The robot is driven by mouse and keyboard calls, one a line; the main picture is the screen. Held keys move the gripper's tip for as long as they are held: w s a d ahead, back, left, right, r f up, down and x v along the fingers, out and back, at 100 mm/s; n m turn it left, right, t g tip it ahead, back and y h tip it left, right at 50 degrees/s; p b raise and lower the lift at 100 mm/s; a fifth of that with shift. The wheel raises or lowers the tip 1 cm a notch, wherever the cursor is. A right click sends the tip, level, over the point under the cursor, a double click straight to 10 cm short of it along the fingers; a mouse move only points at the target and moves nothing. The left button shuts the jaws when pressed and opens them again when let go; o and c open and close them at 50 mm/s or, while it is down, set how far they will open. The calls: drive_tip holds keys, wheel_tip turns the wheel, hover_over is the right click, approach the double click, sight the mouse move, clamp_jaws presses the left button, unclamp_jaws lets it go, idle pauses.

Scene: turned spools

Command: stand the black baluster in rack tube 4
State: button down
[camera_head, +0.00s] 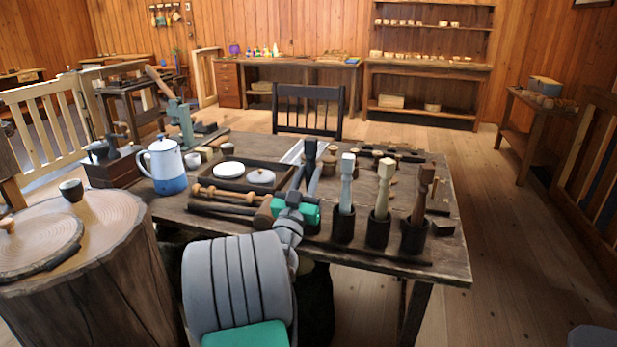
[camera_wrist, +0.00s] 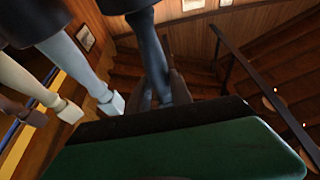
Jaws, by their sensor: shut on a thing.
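The black baluster (camera_head: 310,148) stands close to upright near the front edge of the table, its square head up. My gripper (camera_head: 306,176) is shut on it below the head. In the wrist view the baluster (camera_wrist: 152,50) runs between the fingers towards the mouth of a dark rack tube (camera_wrist: 120,4). I cannot tell how deep its foot sits in that tube. My gripper's green body hides much of this leftmost tube in the head view. To its right, dark tubes hold a pale blue-grey baluster (camera_head: 347,185), a cream baluster (camera_head: 383,190) and a brown baluster (camera_head: 422,195).
Mallets (camera_head: 232,197) lie left of my gripper. A black chair (camera_head: 308,107) is behind the table.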

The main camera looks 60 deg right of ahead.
drive_tip(key=c, duration=1.1)
unclamp_jaws()
drive_tip(key=shift+o, duration=0.2)
drive_tip(key=shift+a+f, duration=0.15)
drive_tip(key=b+v, duration=0.3)
drive_tip(key=v, duration=0.4)
drive_tip(key=shift+a, duration=0.25)
